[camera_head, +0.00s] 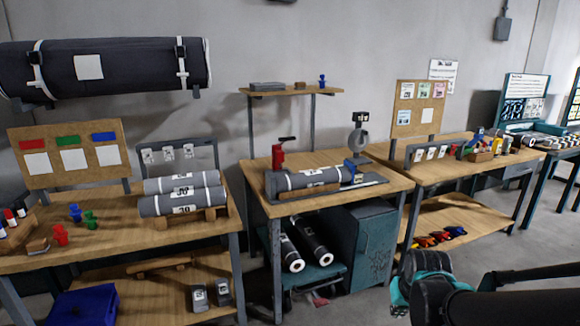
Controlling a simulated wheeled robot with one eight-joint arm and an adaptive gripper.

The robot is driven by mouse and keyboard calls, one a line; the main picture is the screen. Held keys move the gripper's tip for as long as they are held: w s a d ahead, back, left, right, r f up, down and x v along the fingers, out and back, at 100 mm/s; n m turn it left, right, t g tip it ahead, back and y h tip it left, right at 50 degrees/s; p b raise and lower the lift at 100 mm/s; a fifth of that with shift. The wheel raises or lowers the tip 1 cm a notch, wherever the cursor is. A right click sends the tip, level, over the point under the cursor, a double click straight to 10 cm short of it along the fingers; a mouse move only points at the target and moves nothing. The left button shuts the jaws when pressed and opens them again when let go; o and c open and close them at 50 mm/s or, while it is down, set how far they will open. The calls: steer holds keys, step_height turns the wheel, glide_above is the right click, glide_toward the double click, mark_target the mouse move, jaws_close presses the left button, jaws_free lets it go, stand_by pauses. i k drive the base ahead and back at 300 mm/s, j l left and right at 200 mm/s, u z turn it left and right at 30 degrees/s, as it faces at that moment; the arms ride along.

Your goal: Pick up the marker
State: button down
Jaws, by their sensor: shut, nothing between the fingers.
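I cannot make out a marker for certain. Small red (60,235), blue (75,212) and green (90,218) pieces stand on the left bench, too small to name. Several small coloured pieces (440,238) lie on the lower shelf of the right bench. More small coloured items (482,145) stand on top of that bench, too small to tell apart. Part of my black and teal arm (425,290) shows at the lower right, in front of the right bench. My gripper's fingers do not show.
The left bench (120,254) holds stacked grey rolls (182,190). The middle bench (300,209) has a grey roll in a stand (310,180). A teal cabinet (370,252) and dark rolls (295,262) are beneath it. A large roll (130,68) hangs on the wall.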

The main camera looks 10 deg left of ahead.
mark_target(21, 213)
steer(key=u, duration=2.05)
steer(key=i+j+z, duration=0.25)
steer(key=i+j, duration=0.75)
steer(key=i+j+z, duration=0.25)
steer(key=i+j, duration=0.85)
steer(key=j, duration=0.1)
